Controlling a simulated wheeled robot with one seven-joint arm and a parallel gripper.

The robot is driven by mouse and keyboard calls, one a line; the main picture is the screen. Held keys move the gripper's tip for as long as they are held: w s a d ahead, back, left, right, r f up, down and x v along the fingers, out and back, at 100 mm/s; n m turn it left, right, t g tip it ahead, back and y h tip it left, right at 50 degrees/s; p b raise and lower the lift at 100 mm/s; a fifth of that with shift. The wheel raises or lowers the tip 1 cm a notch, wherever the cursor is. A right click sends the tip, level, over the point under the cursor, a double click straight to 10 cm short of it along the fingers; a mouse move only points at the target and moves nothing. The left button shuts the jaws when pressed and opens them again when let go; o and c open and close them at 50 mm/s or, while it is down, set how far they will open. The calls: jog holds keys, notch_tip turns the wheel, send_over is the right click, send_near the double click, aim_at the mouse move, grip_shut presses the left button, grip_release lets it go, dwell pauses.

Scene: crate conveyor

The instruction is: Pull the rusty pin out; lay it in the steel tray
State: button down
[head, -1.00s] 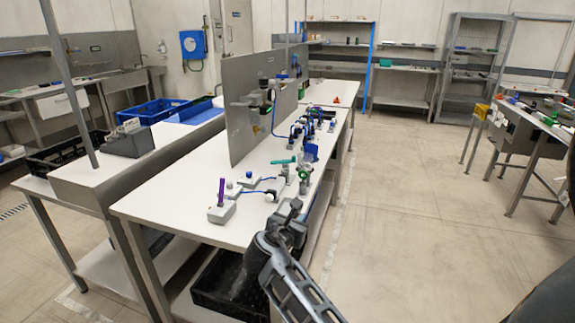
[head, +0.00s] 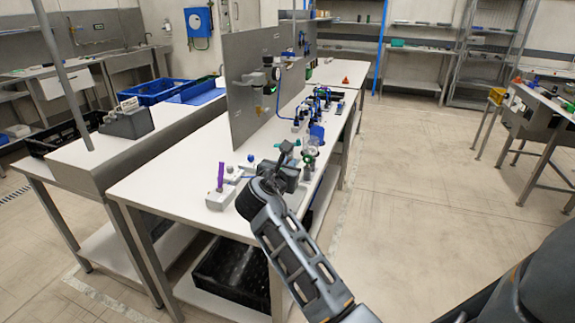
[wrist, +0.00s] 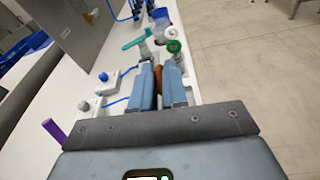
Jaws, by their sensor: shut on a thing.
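In the wrist view my gripper (wrist: 159,74) is closed around a rusty brown pin (wrist: 158,82), which shows as a narrow strip between the two blue-grey fingers. The fingers hide most of the pin, and I cannot tell whether its lower end sits in a hole. In the head view my gripper (head: 288,168) is over the right side of the white bench, and the pin is hidden there. I cannot clearly make out the steel tray in either view.
A teal-handled valve (wrist: 134,40) and a green round knob (wrist: 174,46) stand just beyond the fingers. A purple upright handle (head: 220,177) on a grey block is to the left. The white bench (head: 165,185) is bare at its front left. A tall grey panel (head: 250,105) stands behind.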

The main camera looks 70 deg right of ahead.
jog(key=shift+f+b, duration=2.05)
jog(key=shift+f, duration=1.45)
jog(key=c, duration=1.1)
grip_release()
jog(key=shift+a, duration=0.15)
jog(key=shift+v, duration=3.85)
